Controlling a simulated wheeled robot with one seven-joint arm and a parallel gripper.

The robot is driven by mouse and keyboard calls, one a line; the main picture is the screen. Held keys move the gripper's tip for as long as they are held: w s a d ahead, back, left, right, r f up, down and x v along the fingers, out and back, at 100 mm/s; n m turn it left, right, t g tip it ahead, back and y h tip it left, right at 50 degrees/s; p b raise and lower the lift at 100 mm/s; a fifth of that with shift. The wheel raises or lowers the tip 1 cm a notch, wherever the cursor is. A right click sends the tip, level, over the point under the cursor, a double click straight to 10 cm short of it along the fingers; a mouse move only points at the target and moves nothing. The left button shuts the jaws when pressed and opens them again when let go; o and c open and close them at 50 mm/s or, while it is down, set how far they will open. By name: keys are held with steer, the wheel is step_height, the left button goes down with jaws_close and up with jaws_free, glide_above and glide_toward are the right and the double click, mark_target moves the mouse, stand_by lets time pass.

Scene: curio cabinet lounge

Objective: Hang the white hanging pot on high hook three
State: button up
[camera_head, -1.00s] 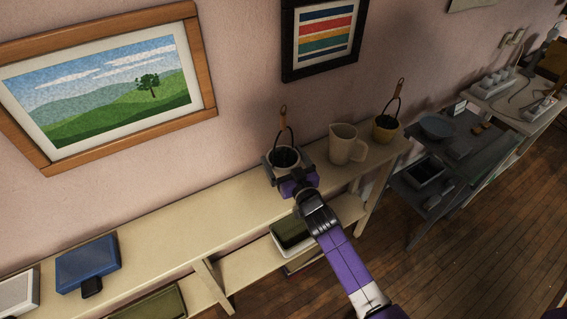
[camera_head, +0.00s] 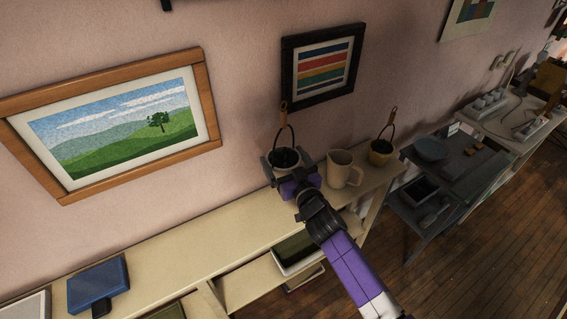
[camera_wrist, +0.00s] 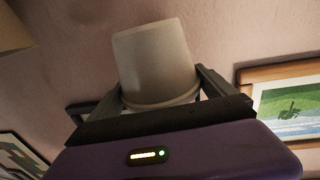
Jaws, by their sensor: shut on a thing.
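The white hanging pot (camera_head: 285,168) has dark contents and a tall thin handle with a brown top. In the wrist view the pale pot (camera_wrist: 153,60) sits between the two dark fingers of my gripper (camera_wrist: 155,95). High hook three cannot be made out. A small dark piece (camera_head: 167,4) is cut off at the top edge; I cannot tell what it is.
A landscape picture (camera_head: 120,125) and a striped picture (camera_head: 323,65) hang on the wall. A grey table (camera_head: 455,168) stands right.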

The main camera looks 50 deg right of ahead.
steer(key=shift+r, duration=2.45)
